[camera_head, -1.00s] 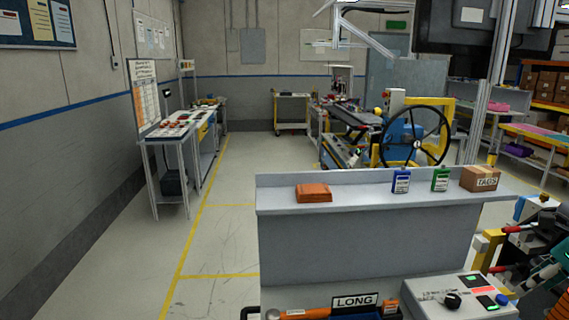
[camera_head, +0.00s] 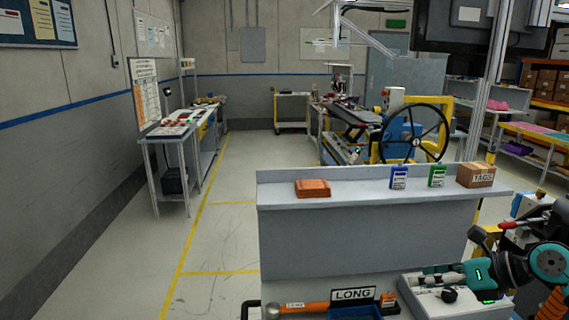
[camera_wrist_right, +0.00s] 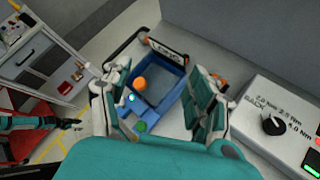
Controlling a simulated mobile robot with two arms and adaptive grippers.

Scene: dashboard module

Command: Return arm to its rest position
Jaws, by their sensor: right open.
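My right gripper (camera_head: 428,276) is at the lower right of the head view, its arm coming in from the right edge. It reaches over the control box (camera_head: 412,290) and partly hides it. In the right wrist view its two fingers (camera_wrist_right: 160,105) are spread apart with nothing held between them. A blue tray (camera_wrist_right: 181,80) with an orange round thing shows beyond the open fingers. A teal and dark part, likely my left gripper (camera_wrist_right: 66,123), shows at the left of the wrist view, too small to tell its jaws. The head view does not show it.
A grey ledge (camera_head: 350,200) holds an orange stack (camera_head: 313,188), a blue and a green device (camera_head: 437,176) and a cardboard box (camera_head: 476,175). An orange-handled tool (camera_head: 310,308) lies by the LONG sign (camera_head: 353,294). A steering wheel (camera_head: 415,133) stands behind. The left floor is clear.

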